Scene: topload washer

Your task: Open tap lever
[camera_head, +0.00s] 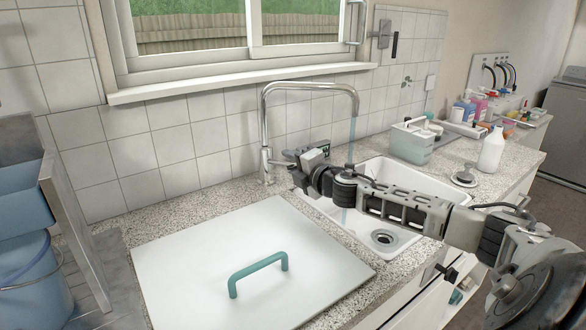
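The chrome tap (264,128) stands at the back edge of the sink, its tall spout arching right over the basin. A thin bluish stream of water (351,135) runs down from the spout end, passes behind my arm and shows again below it. The tap lever (279,163) sticks out to the right from the tap's lower body. My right gripper (295,163) is at the lever's outer end, very close to it or touching it. Its fingers are small and partly hidden, so I cannot tell whether they are open or shut. My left gripper is not in view.
My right arm reaches across the white sink (376,172). A white board (190,262) with a teal handle (258,273) covers the front counter. A teal caddy (412,143), a white bottle (491,150) and several small containers stand right of the sink. A window is behind.

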